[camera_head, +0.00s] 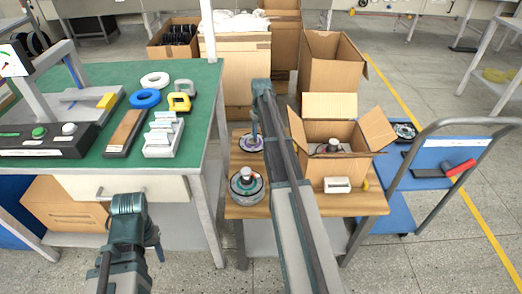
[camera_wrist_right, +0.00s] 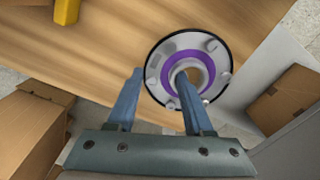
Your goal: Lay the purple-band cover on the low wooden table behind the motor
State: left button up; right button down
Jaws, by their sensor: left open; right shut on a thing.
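The purple-band cover (camera_wrist_right: 212,48) is a round light disc with a purple ring, dark rim and central hole. In the head view the cover (camera_head: 249,144) is at the far left of the low wooden table (camera_head: 262,207), behind the motor (camera_head: 247,183). My right gripper (camera_wrist_right: 160,76) is shut on the cover's side, one finger at the hole and one outside the rim. It also shows in the head view (camera_head: 254,137). I cannot tell whether the cover touches the wood. My left gripper (camera_head: 155,238) is open and empty in front of the green bench.
An open cardboard box (camera_head: 330,150) stands on the low table, right of my right arm. A white block (camera_head: 337,185) lies before it. The green-topped bench (camera_head: 190,120) is close on the left; a blue trolley (camera_head: 448,158) is on the right.

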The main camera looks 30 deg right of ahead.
aim_at(261, 140)
jog(key=shift+f, duration=0.15)
notch_tip(261, 140, down, 4)
jog(key=b, duration=0.3)
jog(key=shift+b, duration=0.4)
jog(key=shift+c, duration=1.4)
grip_release()
notch_tip(261, 140, up, 12)
jog(key=p, duration=1.2)
jog(key=shift+r, duration=0.2)
